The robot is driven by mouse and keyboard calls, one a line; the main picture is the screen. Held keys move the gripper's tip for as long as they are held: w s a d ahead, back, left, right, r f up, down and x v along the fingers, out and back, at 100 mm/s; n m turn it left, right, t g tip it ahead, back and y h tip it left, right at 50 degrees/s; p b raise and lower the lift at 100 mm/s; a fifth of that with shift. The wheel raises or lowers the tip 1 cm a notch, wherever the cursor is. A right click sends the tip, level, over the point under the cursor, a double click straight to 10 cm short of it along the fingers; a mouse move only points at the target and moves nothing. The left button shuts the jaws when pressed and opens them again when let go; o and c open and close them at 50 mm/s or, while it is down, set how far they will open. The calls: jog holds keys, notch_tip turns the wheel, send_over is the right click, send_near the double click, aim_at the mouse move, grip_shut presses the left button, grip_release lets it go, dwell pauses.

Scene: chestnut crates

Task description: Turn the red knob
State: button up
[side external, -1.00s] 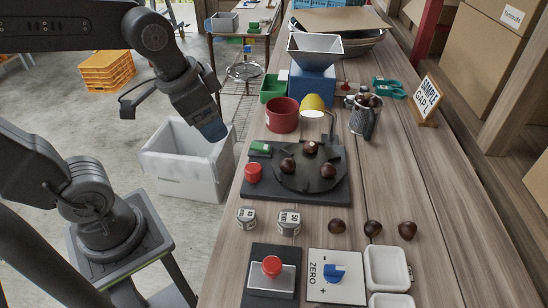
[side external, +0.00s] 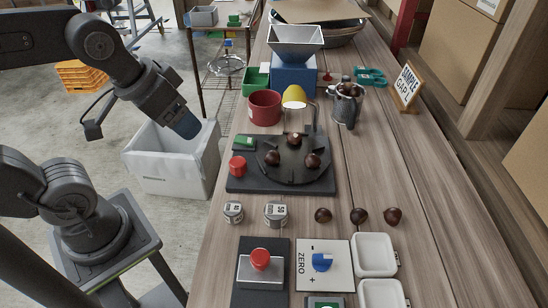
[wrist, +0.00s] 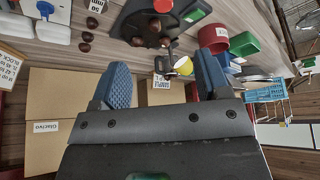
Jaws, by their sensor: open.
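A red cylindrical knob (side external: 237,167) stands at the left edge of a dark base with a round turntable (side external: 293,178). It also shows at the top of the wrist view (wrist: 163,5). A second red, round-topped control (side external: 260,259) sits on a pale plate at the front; I cannot tell from its look whether it turns. My gripper (side external: 187,124) hangs over the white bin left of the bench, apart from both. In the wrist view its two blue fingers (wrist: 164,78) are spread with nothing held between them.
Chestnuts sit on the turntable, and three (side external: 358,216) lie in front. Two metal weights (side external: 275,214), a ZERO panel (side external: 310,282) with a blue knob and white trays (side external: 374,255) are near. A red pot (side external: 265,108), metal jug (side external: 346,105) and hopper (side external: 295,42) stand behind. The right bench strip is clear.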

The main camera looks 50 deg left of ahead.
jog(key=w+f+n+g, duration=0.1)
jog(key=w+n+g, duration=0.15)
jog(key=w, duration=0.25)
jog(key=n+g, duration=0.2)
jog(key=g, duration=0.1)
send_near(238, 161)
notch_tip(238, 161, down, 11)
jog(key=shift+s+r, duration=0.15)
jog(key=shift+r, duration=0.05)
jog(key=shift+c, duration=0.4)
jog(key=c, duration=0.8)
jog(key=shift+c, duration=0.2)
